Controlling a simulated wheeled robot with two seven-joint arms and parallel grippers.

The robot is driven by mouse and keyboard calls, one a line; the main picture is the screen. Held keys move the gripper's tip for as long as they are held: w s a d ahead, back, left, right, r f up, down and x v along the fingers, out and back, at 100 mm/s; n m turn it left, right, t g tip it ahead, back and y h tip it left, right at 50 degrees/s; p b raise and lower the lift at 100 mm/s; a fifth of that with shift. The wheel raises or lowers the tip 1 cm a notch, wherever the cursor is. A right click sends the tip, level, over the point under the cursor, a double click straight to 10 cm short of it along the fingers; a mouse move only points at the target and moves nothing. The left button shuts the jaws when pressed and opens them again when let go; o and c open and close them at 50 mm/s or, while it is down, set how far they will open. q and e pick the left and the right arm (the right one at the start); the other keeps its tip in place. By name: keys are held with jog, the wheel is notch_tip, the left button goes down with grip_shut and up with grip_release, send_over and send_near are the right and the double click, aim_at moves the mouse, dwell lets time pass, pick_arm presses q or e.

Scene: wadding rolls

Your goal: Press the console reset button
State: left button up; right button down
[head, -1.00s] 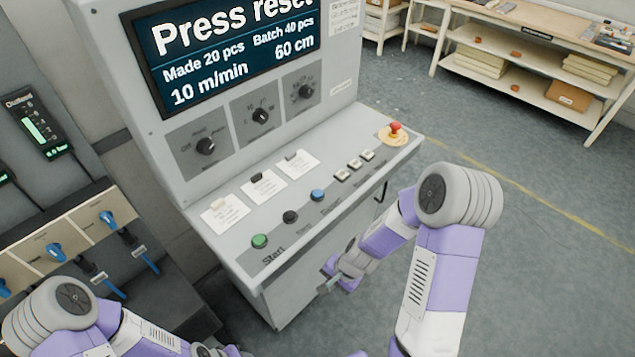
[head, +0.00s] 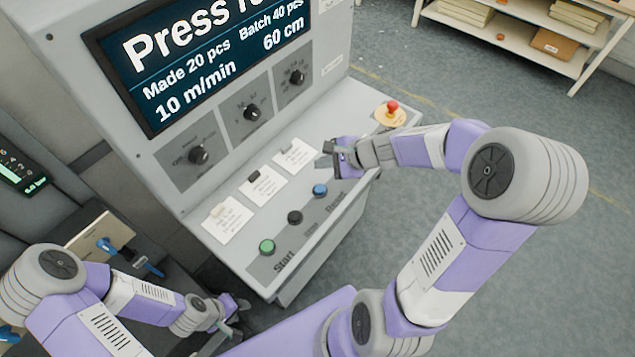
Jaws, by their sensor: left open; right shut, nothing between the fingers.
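The grey console (head: 225,262) has a sloped panel with a row of round buttons. A blue button (head: 320,190) sits by a label that seems to read Reset. A black button (head: 295,217) and a green button (head: 267,247) by the word Start lie nearer. My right gripper (head: 326,160) is shut and empty over the panel, just beyond the blue button; I cannot tell its height above the surface. My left gripper (head: 233,326) is open and empty, low in front of the console. The screen (head: 205,65) shows "Press re…", partly cut off.
A red emergency knob (head: 392,106) on a yellow disc stands at the panel's far right end. Paper notes (head: 262,187) lie behind the buttons, below three rotary knobs (head: 252,113). A shelf (head: 520,50) stands at the back right. Open floor lies to the right.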

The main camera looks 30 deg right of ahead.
jog(key=shift+w+f, duration=0.1)
jog(key=b, duration=0.7)
send_over(323, 190)
notch_tip(323, 190, down, 8)
jog(key=shift+r, duration=0.2)
jog(key=shift+f+b, duration=0.6)
dwell(1.1)
jog(key=shift+f+b, duration=0.4)
jog(key=shift+b, duration=0.1)
